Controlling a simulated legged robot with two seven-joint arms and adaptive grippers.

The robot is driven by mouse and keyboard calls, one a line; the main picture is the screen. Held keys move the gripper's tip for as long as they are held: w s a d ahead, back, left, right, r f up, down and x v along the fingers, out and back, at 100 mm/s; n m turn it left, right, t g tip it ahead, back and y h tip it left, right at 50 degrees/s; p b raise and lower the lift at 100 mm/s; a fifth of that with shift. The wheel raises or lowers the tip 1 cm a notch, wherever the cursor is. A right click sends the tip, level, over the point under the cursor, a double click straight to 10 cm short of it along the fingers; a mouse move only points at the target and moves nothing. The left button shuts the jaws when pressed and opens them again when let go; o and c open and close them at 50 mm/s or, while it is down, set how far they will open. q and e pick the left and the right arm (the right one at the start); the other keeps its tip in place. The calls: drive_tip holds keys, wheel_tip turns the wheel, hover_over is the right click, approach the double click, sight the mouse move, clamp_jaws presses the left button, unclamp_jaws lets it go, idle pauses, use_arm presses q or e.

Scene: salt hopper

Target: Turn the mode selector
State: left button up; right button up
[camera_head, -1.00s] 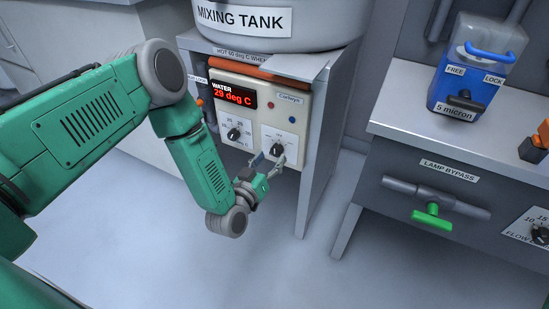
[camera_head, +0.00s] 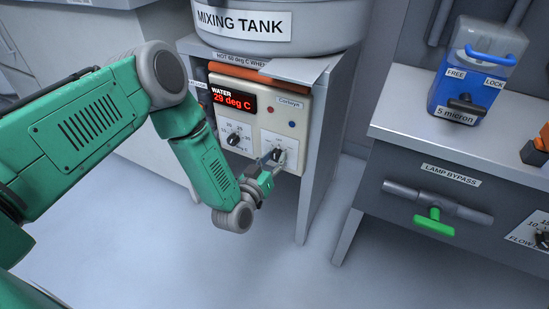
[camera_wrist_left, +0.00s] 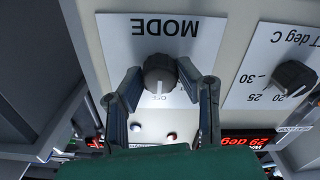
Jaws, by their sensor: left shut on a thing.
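The mode selector is a dark round knob (camera_wrist_left: 160,75) on a white plate lettered MODE, which appears upside down in the left wrist view. In the head view the selector (camera_head: 277,154) is at the lower right of the cream control panel (camera_head: 262,112), partly hidden by the fingers. My left gripper (camera_head: 274,159) is at the panel with its fingers shut on the knob. In the left wrist view the gripper's fingers (camera_wrist_left: 161,82) lie on either side of the knob. My right gripper is not in view.
A temperature knob (camera_head: 233,139) sits left of the selector, below the red display (camera_head: 233,101) reading 29 deg C. The mixing tank (camera_head: 275,25) stands above. A bench with a green T-handle (camera_head: 433,221) is at the right. The floor in front is clear.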

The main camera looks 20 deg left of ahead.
use_arm(q)
drive_tip(key=shift+r+m+p, duration=0.1)
drive_tip(key=shift+m+p, duration=0.7)
drive_tip(key=shift+m, duration=0.2)
drive_tip(key=m+p, duration=0.1)
drive_tip(key=m, duration=0.1)
drive_tip(key=shift+d+m+p, duration=0.1)
drive_tip(key=shift+m+p, duration=0.2)
drive_tip(key=m+p, duration=0.1)
drive_tip(key=m, duration=0.2)
drive_tip(key=shift+m+p, duration=0.45)
drive_tip(key=shift+m, duration=0.65)
drive_tip(key=shift+s+f, duration=0.1)
drive_tip(key=shift+f, duration=0.15)
drive_tip(key=o, duration=1.1)
drive_tip(key=shift+r, duration=0.1)
drive_tip(key=shift+o, duration=0.2)
drive_tip(key=s+a, duration=0.1)
drive_tip(key=s, duration=1.1)
